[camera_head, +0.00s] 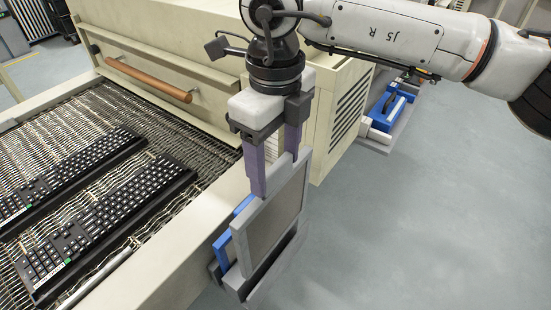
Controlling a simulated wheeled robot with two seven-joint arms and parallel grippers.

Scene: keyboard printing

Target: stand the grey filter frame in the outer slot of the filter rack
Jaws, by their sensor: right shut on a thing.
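The grey filter frame (274,222) hangs upright from my right gripper (276,172), whose purple fingers are shut on its top edge. Its lower part is at the filter rack (268,283), a grey holder on the side of the conveyor machine. A blue frame (222,250) stands in the rack on the side nearer the machine, mostly hidden behind the grey one. The grey frame is on the outer side of it. I cannot tell whether its bottom edge rests on the rack floor. My left gripper is not in view.
Black keyboards (107,222) lie on the wire mesh conveyor (205,160) at left. The beige machine housing (330,120) stands close behind my right gripper. A blue-handled item (388,107) sits on a shelf farther back. The grey floor (430,220) at right is clear.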

